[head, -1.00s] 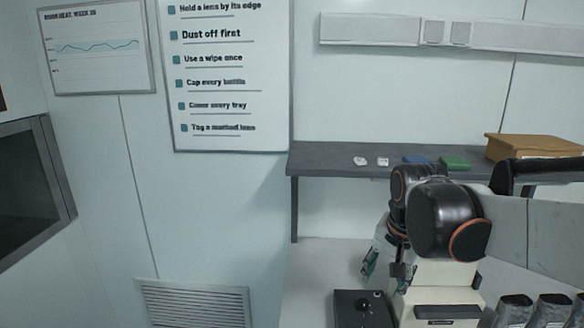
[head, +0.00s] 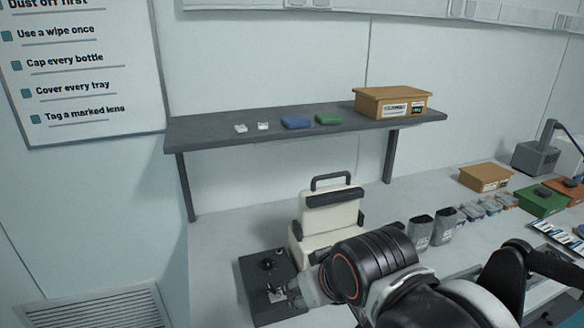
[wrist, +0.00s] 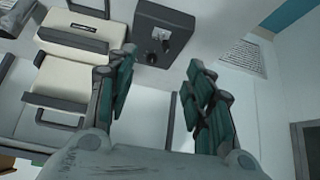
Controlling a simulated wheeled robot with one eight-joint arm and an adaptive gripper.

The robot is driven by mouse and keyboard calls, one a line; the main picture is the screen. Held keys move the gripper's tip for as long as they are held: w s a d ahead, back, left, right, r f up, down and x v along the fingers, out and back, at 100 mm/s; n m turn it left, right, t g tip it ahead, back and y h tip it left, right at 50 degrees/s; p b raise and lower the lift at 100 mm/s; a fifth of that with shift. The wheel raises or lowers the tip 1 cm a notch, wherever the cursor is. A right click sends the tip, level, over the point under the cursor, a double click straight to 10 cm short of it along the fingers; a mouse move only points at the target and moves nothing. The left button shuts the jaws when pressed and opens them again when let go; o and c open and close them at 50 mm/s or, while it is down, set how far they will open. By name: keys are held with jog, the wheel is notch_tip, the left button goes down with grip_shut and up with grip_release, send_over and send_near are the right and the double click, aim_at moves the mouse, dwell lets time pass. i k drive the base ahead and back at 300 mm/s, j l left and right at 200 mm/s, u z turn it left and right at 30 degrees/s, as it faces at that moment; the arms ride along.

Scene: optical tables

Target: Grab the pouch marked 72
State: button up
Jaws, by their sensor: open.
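Two grey pouches stand side by side on the bench in the head view, the left one (head: 420,232) and the right one (head: 445,224). Their markings are too small to read, so I cannot tell which is marked 72. My gripper (wrist: 160,88) is open and empty in the wrist view, its green-padded fingers apart. In the head view it is partly hidden by my arm, near the black box with a knob (head: 266,280), left of the pouches.
A cream case with a black handle (head: 330,215) stands between the black box and the pouches. A shelf (head: 215,129) above holds small items and a cardboard box (head: 392,102). Small packets (head: 482,208), another box (head: 486,178) and a green tray (head: 541,204) sit farther right.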

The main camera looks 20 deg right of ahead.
aim_at(444, 221)
jog(key=l+z, duration=0.1)
jog(key=z, duration=1.55)
jog(key=i+l+u, duration=0.15)
jog(key=l, duration=0.25)
jog(key=i+l+u, duration=0.1)
jog(key=i+l, duration=0.25)
jog(key=i+l+u, duration=0.15)
jog(key=l, duration=0.35)
jog(key=i, duration=0.1)
